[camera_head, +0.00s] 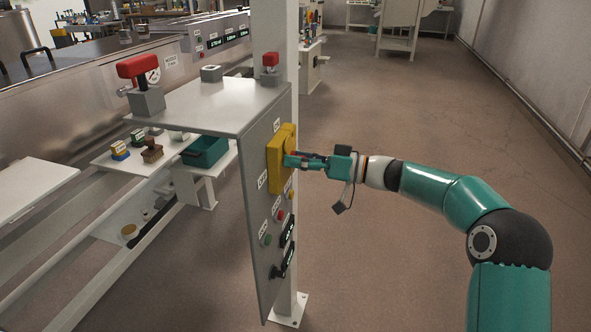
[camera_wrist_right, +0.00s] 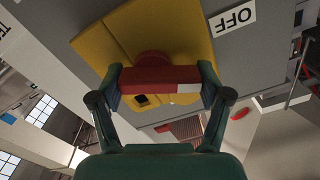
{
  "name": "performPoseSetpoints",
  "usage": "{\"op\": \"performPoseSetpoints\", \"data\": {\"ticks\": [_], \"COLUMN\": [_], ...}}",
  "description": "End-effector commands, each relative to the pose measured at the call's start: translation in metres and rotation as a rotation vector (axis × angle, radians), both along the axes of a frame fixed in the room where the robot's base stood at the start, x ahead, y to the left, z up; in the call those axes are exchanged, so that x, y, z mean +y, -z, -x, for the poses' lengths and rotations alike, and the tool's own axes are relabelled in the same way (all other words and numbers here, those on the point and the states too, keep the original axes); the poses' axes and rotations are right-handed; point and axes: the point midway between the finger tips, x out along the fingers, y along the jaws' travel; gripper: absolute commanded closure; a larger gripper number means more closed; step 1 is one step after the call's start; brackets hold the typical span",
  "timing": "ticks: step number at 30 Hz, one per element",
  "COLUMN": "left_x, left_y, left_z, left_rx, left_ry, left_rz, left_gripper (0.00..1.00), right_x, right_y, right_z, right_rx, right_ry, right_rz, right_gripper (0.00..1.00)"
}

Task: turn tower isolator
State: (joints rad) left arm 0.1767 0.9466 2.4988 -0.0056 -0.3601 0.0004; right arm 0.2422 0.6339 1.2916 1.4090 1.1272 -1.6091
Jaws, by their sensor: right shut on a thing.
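The tower isolator is a yellow plate (camera_head: 279,176) on the upright face of a grey panel box, with a red handle (camera_wrist_right: 158,82) that shows in the right wrist view. A small white mark sits at one end of the red handle. My right gripper (camera_head: 292,160) reaches the plate from the right. In the right wrist view its two fingers (camera_wrist_right: 160,88) are closed on the two ends of the red handle. In the head view the gripper mostly hides the handle. A white OFF label (camera_wrist_right: 233,17) is beside the yellow plate. My left gripper is not in view.
The grey panel (camera_head: 263,230) also carries small push buttons and dark displays below the isolator. A red-handled valve (camera_head: 140,72) stands on the box top. A bench (camera_head: 110,160) with small coloured parts and a green bin (camera_head: 206,150) lies behind. The floor to the right is open.

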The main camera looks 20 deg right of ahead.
Motion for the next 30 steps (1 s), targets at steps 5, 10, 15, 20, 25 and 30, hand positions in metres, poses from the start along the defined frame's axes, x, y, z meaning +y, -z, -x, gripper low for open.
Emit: {"op": "performPoseSetpoints", "data": {"ticks": [5, 10, 15, 20, 25, 30], "left_x": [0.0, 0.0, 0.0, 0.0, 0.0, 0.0], "left_y": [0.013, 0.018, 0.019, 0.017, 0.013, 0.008], "left_z": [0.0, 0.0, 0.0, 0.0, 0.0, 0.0], "left_rx": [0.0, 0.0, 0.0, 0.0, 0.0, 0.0], "left_ry": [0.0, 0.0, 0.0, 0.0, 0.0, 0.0], "left_rz": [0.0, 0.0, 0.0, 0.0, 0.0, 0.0], "left_gripper": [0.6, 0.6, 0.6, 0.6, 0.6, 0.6], "right_x": [-0.005, -0.007, -0.008, -0.009, -0.011, -0.012], "right_y": [-0.001, -0.003, -0.004, -0.005, -0.006, -0.006], "right_z": [-0.003, -0.004, -0.005, -0.007, -0.008, -0.008], "right_rx": [0.134, 0.268, 0.402, 0.527, 0.658, 0.775], "right_ry": [0.014, 0.016, 0.017, 0.017, 0.017, 0.018], "right_rz": [-0.095, -0.185, -0.278, -0.364, -0.455, -0.534], "right_gripper": [0.58, 0.58, 0.58, 0.58, 0.58, 0.58]}}
